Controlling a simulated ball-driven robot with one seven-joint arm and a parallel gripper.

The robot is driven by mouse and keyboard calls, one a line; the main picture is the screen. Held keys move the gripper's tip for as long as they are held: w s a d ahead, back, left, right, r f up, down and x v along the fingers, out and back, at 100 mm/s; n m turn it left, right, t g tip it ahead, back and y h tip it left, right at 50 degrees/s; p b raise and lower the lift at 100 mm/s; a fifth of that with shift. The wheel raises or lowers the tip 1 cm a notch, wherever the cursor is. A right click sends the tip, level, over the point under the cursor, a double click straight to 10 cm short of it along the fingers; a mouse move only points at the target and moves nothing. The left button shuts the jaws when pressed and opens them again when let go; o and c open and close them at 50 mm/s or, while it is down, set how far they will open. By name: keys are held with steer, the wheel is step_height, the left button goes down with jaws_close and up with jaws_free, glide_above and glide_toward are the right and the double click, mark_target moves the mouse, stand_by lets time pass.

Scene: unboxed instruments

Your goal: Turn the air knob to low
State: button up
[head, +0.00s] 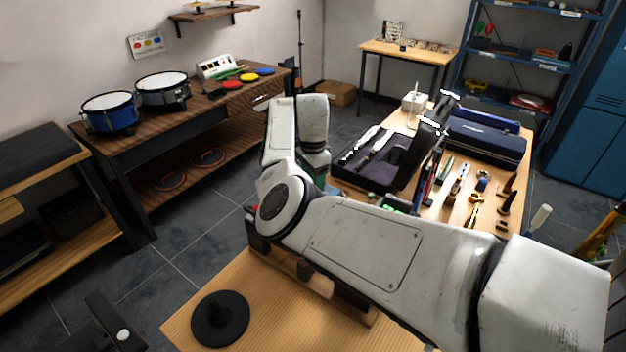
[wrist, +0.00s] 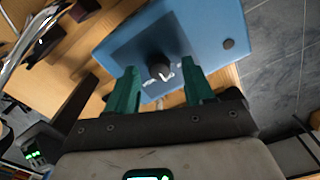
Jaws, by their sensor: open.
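A blue box-like panel (wrist: 208,25) fills the upper middle of the wrist view. A black round knob (wrist: 160,66) with a white pointer mark stands on a darker area of its face. White lettering lies beside the knob, too small to read. My gripper (wrist: 159,72) has two green fingers, spread apart, one on each side of the knob in the picture. I cannot tell whether either finger touches it. In the head view my arm hides the knob and panel, and the gripper is not clearly visible.
A wooden table (head: 255,270) in front carries a black disc with a peg (head: 220,318). A bench behind my arm holds an open dark case (head: 375,170), a blue case (head: 487,140) and several small tools. Drums (head: 110,112) stand on the left bench. Grey floor is open between.

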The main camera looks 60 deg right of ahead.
steer(key=shift+f, duration=0.35)
steer(key=shift+c, duration=0.4)
jaws_close()
